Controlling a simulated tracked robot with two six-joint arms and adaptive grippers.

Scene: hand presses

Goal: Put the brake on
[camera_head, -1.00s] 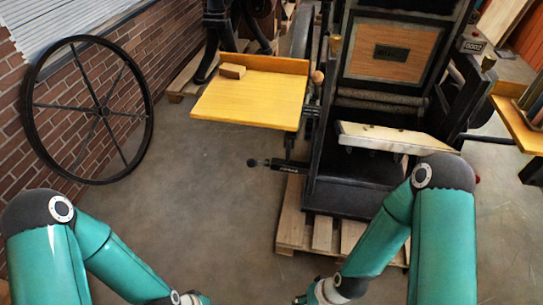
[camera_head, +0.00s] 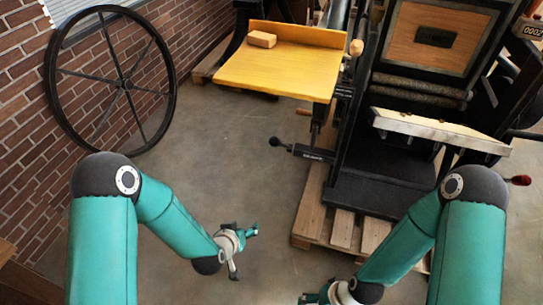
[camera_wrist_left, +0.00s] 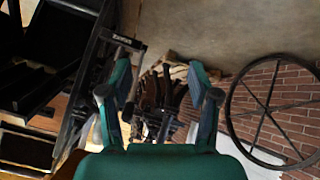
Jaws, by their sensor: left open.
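A hand press (camera_head: 380,165) stands right of centre in the head view. A black lever with a round knob (camera_head: 275,142) sticks out left from its lower side; pale lettering on its bar is too small to read. A second lever with a red grip (camera_head: 520,180) is at the press's right. I cannot tell which is the brake. My left gripper (camera_head: 246,252) is open and empty, below and left of the knobbed lever, apart from it. Its spread fingers also show in the left wrist view (camera_wrist_left: 160,78). My right gripper (camera_head: 315,297) is cut off by the bottom edge.
A yellow feed table (camera_head: 275,75) with a small wooden block (camera_head: 262,39) overhangs the knobbed lever. A wooden pallet (camera_head: 310,215) lies under the press. A large spoked wheel (camera_head: 172,85) leans on the brick wall. The floor between wheel and press is clear.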

